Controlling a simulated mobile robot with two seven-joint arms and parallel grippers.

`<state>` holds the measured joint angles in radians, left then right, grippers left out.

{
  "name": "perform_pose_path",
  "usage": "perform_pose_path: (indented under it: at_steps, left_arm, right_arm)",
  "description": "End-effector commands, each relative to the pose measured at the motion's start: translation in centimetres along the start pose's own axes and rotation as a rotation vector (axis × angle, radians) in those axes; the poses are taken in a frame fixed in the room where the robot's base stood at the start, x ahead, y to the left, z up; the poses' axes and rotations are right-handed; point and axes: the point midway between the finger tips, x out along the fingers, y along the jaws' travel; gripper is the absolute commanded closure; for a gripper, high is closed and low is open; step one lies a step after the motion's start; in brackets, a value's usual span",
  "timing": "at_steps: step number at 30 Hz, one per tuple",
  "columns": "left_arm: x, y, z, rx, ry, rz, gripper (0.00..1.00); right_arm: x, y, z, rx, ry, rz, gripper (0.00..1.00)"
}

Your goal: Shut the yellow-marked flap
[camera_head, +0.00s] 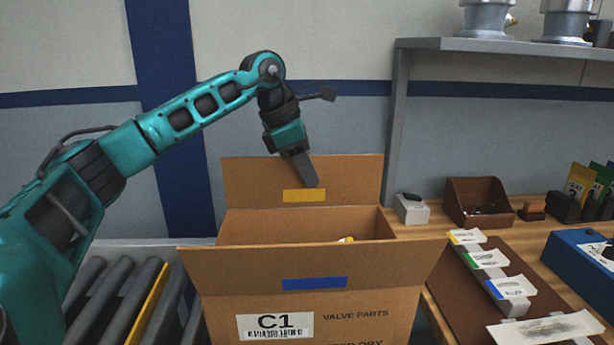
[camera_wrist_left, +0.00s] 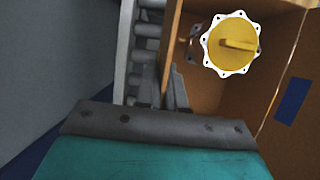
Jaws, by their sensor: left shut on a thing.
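The open cardboard box (camera_head: 360,325) is labelled C1. Its yellow-marked flap (camera_head: 240,185) stands roughly upright at the far side, with the yellow mark (camera_head: 304,195) on its inner face. My left gripper (camera_head: 312,182) reaches down over this flap's top edge and is shut on it. In the left wrist view the fingers (camera_wrist_left: 166,88) lie on either side of the flap, seen nearly edge-on. A yellow round part with a white scalloped flange (camera_wrist_left: 231,45) lies inside the box; only a bit shows in the head view. My right gripper is out of view.
The near flap with a blue mark (camera_head: 314,284) leans outward. A roller conveyor (camera_head: 120,285) lies on the left. On the right, a wooden bench holds a brown bin (camera_head: 477,190), a small white box (camera_head: 411,209), a card board (camera_head: 470,300) and a blue case (camera_head: 570,265).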

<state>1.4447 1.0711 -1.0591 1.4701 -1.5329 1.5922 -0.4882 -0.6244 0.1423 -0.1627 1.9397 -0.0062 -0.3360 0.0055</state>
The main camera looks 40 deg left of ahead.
Motion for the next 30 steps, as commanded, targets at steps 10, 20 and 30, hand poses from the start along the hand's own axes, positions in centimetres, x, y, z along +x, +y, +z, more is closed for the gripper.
perform_pose_path:
  at_steps: [10,20,30]
  left_arm:
    - [0.3,-1.6,-0.1,0.076,-0.002,0.182,1.00]
    - [0.1,-1.9,-0.1,0.097,-0.002,0.236,1.00]
    - [0.1,-1.9,-0.1,0.097,-0.001,0.237,1.00]
  right_arm:
    - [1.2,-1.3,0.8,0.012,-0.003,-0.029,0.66]
    - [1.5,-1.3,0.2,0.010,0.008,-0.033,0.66]
    - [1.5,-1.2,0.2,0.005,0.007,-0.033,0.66]
